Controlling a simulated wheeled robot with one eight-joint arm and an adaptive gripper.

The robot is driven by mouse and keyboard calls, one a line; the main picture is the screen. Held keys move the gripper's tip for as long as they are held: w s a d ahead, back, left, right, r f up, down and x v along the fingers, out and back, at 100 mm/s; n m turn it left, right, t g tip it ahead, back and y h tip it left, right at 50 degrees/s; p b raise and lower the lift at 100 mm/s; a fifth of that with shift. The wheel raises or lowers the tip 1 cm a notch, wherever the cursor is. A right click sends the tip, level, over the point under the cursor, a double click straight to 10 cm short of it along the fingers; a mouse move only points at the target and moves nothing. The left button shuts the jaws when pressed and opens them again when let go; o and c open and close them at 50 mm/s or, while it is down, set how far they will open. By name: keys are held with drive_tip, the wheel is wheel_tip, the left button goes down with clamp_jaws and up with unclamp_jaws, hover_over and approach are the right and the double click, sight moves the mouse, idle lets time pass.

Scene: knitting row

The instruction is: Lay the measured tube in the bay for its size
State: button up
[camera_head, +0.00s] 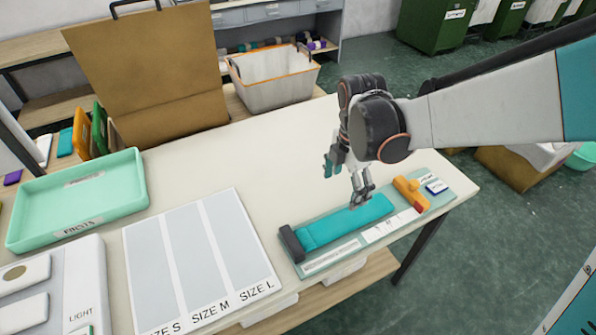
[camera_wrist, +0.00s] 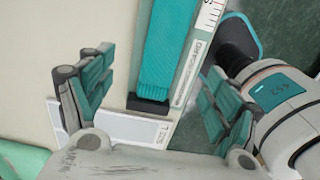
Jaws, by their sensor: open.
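The teal knitted tube (camera_head: 330,228) lies flat along a measuring board (camera_head: 346,255), its left end at a dark stop block (camera_head: 291,243). The wrist view shows the tube (camera_wrist: 168,45) and the dark stop (camera_wrist: 148,103) between my fingers. My gripper (camera_head: 360,198) is open and hangs over the right half of the tube; whether it touches is unclear. In the wrist view my gripper (camera_wrist: 157,78) has its fingers spread on either side, holding nothing. The size board (camera_head: 203,258), left of the measuring board, has three empty bays marked SIZE S, SIZE M and SIZE L.
An orange slider (camera_head: 408,190) sits at the measuring board's right end. A green tray marked FIRSTS (camera_head: 80,232) and a white box marked LIGHT (camera_head: 62,285) stand at the left. A white bin (camera_head: 272,85) is behind. The table (camera_head: 235,155) is clear in the middle.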

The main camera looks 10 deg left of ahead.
drive_tip(key=b, duration=0.3)
hover_over(341, 221)
drive_tip(key=f, duration=0.8)
drive_tip(key=shift+w+a, duration=0.25)
drive_tip(key=shift+a, duration=0.05)
drive_tip(key=f, duration=0.1)
drive_tip(key=f+b, duration=0.1)
drive_tip(key=f, duration=0.1)
drive_tip(key=f+b, duration=0.1)
drive_tip(key=f, duration=0.1)
drive_tip(key=shift+s+d+f, duration=0.15)
drive_tip(key=shift+s+d, duration=0.1)
drive_tip(key=shift+d, duration=0.05)
drive_tip(key=c, duration=1)
drive_tip(key=shift+r, duration=0.2)
